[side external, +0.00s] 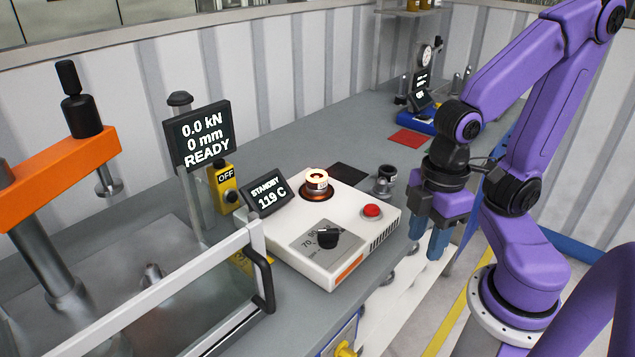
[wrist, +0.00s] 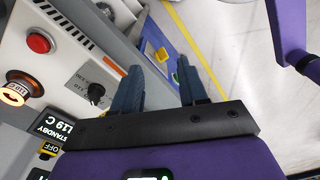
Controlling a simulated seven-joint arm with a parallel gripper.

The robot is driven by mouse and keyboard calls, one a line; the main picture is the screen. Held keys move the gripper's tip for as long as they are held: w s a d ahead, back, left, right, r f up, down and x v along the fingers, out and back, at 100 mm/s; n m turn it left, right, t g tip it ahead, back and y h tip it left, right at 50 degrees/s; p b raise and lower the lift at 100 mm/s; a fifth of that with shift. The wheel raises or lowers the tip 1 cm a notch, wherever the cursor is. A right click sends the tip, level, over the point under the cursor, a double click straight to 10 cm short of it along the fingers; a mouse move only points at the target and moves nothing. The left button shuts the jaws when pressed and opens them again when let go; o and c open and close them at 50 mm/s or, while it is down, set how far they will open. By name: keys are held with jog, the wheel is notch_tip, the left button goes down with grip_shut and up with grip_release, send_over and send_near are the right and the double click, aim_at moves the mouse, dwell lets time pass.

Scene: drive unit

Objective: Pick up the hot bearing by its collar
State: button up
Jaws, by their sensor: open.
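The hot bearing (side external: 316,179) sits on the dark round plate of a white heater (side external: 310,262). It is a small ring with a pale, glowing top, and its collar is too small to make out clearly. In the wrist view the bearing (wrist: 14,94) glows orange at the left edge, on the same heater (wrist: 60,60). My gripper (side external: 430,240) hangs to the right of the heater, past the bench edge, fingers pointing down. In the wrist view my gripper (wrist: 158,82) has its two blue fingers apart with nothing between them.
The heater display (side external: 268,194) reads STANDBY 119 C. A red button (side external: 372,210) and black knob (side external: 327,237) stand up from the heater. A small dark cylinder (side external: 386,180) stands behind it. A press with an orange beam (side external: 55,175) and clear guard fills the left.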

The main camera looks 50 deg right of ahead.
dwell(0.4)
jog(key=o, duration=0.9)
jog(key=n+t+h, duration=0.9)
jog(key=n+h, duration=0.2)
jog(key=n, duration=0.2)
send_near(317, 177)
jog(key=x, duration=0.4)
jog(key=shift+w+d+f, duration=0.15)
jog(key=shift+w+f, duration=0.1)
jog(key=shift+w, duration=0.1)
jog(key=shift+g, duration=0.3)
jog(key=shift+r+x, duration=0.1)
jog(key=shift+x, duration=1.25)
jog(key=shift+r+x, duration=0.15)
jog(key=shift+x, duration=1.2)
